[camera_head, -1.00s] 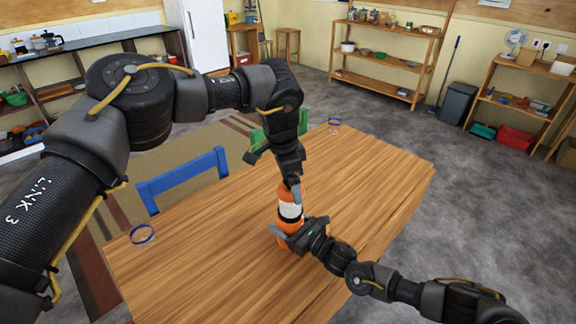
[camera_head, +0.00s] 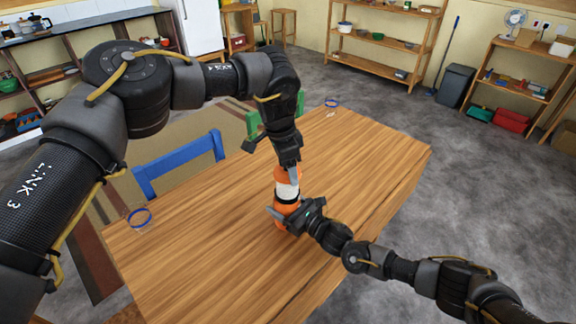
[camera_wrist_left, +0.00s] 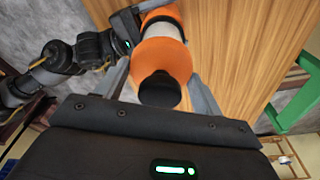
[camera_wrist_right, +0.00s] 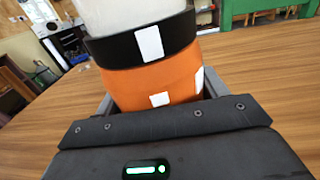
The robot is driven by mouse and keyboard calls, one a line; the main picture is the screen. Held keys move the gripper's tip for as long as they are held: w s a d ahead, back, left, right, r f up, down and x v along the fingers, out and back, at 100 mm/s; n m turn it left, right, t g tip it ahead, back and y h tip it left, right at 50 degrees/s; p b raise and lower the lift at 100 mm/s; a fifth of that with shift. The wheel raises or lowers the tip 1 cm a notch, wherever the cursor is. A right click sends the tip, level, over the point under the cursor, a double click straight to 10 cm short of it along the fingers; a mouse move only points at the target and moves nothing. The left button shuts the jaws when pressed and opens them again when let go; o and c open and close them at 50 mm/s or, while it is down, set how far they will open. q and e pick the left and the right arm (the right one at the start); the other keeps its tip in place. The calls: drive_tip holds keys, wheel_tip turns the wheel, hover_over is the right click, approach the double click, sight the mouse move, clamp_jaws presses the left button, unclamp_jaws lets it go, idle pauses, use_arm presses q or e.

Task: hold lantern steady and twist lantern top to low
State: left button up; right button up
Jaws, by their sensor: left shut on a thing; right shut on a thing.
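The lantern (camera_head: 287,191) stands upright on the wooden table (camera_head: 230,250). It has an orange top, a white middle and an orange base with a black band. My left gripper (camera_head: 290,175) comes down from above and is shut on the orange top, which shows with its black knob in the left wrist view (camera_wrist_left: 163,62). My right gripper (camera_head: 283,214) comes in from the right and is shut on the orange base, which fills the middle of the right wrist view (camera_wrist_right: 155,80). The fingers partly hide the lantern.
A blue-rimmed clear glass (camera_head: 139,218) stands at the table's left edge and another (camera_head: 331,104) at its far corner. A blue chair (camera_head: 180,165) and a green chair (camera_head: 254,125) stand along the far side. The tabletop around the lantern is clear.

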use_arm(q)
drive_tip(key=shift+n, duration=1.2)
drive_tip(key=shift+t, duration=0.3)
drive_tip(key=shift+n, duration=1.4)
drive_tip(key=n, duration=0.2)
drive_tip(key=shift+w+a+n+t+y, duration=0.1)
drive_tip(key=shift+n+t+y, duration=0.2)
drive_tip(key=shift+n, duration=0.1)
drive_tip(key=o, duration=1.1)
